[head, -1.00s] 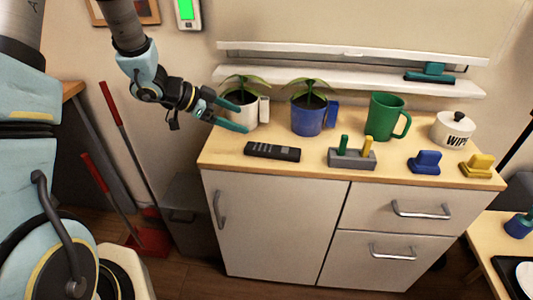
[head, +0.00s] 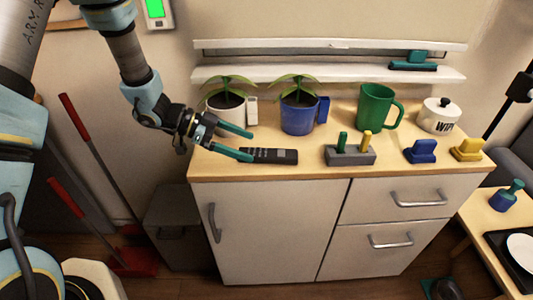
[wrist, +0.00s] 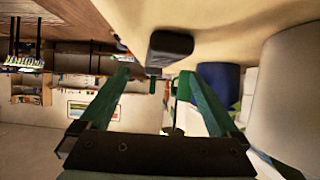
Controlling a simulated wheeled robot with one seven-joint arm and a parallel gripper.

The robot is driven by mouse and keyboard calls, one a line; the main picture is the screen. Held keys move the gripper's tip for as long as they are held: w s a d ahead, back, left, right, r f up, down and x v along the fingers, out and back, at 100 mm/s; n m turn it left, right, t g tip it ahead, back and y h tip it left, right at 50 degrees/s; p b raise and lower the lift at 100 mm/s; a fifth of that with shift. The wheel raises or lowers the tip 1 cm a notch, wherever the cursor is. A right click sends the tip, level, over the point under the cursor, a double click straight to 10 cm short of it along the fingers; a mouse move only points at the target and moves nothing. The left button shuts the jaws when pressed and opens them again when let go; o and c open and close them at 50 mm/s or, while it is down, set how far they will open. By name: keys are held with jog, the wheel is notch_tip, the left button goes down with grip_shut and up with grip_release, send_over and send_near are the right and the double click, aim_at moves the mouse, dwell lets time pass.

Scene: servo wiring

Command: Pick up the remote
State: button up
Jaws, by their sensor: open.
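The black remote (head: 275,156) lies flat on the left part of the wooden cabinet top, near its front edge. My gripper (head: 250,145) is open and empty at the left end of the remote, its two teal fingers pointing right. In the head view the nearer finger's tip overlaps or adjoins the remote's left end; I cannot tell whether they touch. In the wrist view the dark end of the remote (wrist: 170,47) shows ahead, between and beyond the two fingers (wrist: 160,85).
A white pot (head: 226,108) and a blue pot (head: 299,115) with plants stand behind the remote. A grey block with pegs (head: 349,155) is to its right.

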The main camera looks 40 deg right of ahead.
aim_at(268, 153)
jog(key=p+x, duration=0.2)
jog(key=x, duration=0.2)
jog(key=shift+s+d, duration=0.3)
jog(key=shift+s+d+f, duration=0.2)
jog(key=shift+d+f, duration=0.1)
jog(key=shift+f, duration=0.05)
grip_shut()
dwell(0.4)
jog(key=shift+r, duration=0.1)
